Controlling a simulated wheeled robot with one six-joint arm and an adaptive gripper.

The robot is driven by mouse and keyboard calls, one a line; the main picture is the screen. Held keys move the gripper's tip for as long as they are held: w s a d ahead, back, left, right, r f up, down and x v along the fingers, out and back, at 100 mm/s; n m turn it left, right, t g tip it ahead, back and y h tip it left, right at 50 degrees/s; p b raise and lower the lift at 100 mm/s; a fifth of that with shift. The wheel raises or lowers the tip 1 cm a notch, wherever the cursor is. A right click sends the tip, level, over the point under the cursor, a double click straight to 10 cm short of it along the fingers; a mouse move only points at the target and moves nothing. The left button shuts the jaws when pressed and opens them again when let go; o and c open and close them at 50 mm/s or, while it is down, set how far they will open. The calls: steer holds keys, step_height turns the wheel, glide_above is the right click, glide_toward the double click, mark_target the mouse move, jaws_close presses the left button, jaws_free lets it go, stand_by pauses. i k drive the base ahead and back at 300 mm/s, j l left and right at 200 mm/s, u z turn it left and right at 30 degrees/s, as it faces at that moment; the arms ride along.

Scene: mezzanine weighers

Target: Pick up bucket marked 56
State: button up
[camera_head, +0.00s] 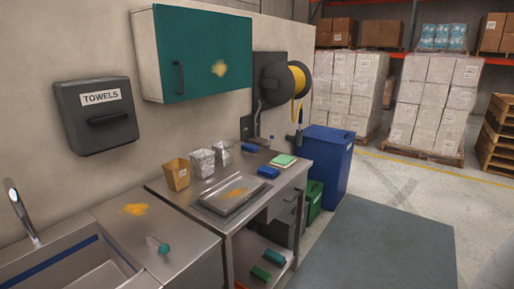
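Several small buckets stand in a row against the wall on the steel bench. The nearest is a tan bucket (176,175) with a small pale label. Behind it to the right stand a speckled white-grey bucket (202,163) and a similar white-grey bucket (223,154). All are upright and look open at the top. The markings are too small to read, so I cannot tell which one is marked 56. My gripper is not in view.
A steel tray (225,203) with yellow residue lies in front of the buckets. Blue blocks (268,172) and a green-and-white pad (283,160) lie to the right. A teal cabinet (203,55) hangs above. A blue bin (330,165) stands beyond the bench. Floor mat (385,250) is clear.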

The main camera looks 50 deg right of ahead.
mark_target(224, 149)
steer(key=l+z, duration=0.15)
steer(key=l, duration=0.45)
steer(key=i+l+z, duration=0.1)
steer(key=l, duration=0.45)
steer(key=i+l+z, duration=0.15)
steer(key=l, duration=0.4)
